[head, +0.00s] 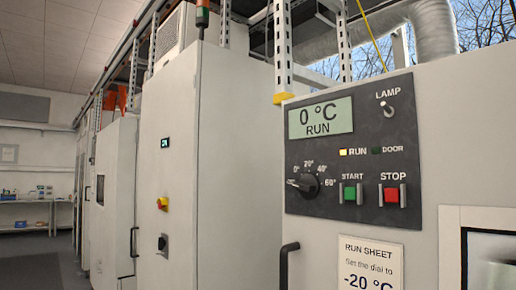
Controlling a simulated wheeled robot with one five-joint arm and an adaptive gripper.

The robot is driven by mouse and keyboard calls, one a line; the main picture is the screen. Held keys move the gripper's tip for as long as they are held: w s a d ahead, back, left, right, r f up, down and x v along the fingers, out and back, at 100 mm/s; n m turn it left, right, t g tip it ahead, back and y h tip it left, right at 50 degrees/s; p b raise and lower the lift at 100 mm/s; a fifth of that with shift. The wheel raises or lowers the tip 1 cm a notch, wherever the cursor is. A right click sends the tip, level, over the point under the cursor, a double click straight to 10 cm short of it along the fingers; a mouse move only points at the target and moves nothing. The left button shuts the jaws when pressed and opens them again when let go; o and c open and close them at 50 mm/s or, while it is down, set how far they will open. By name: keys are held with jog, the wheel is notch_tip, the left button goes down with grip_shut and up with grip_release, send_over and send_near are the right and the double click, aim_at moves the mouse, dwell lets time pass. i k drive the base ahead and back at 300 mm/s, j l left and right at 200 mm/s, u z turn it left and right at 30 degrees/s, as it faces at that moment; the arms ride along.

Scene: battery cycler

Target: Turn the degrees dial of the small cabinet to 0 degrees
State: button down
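The degrees dial (303,185) is a dark round knob on the black control panel (340,207) of the light grey cabinet (442,140) at the right. Its pointer end faces left, a little below the printed 0° label (295,169). Labels for 20°, 40° and 60° run around to the right. The display (320,117) above reads 0 °C RUN. The yellow RUN light (343,152) is lit and the DOOR light (376,150) is dark. My gripper is not in view.
A green START button (350,193), a red STOP button (391,195) and a LAMP switch (388,110) share the panel. The run sheet (370,264) below reads "Set the dial to -20 °C". A black handle (288,264) juts from the cabinet. Tall cabinets (240,150) stand left.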

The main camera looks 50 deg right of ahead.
aim_at(308, 185)
jog(key=z, duration=2.1)
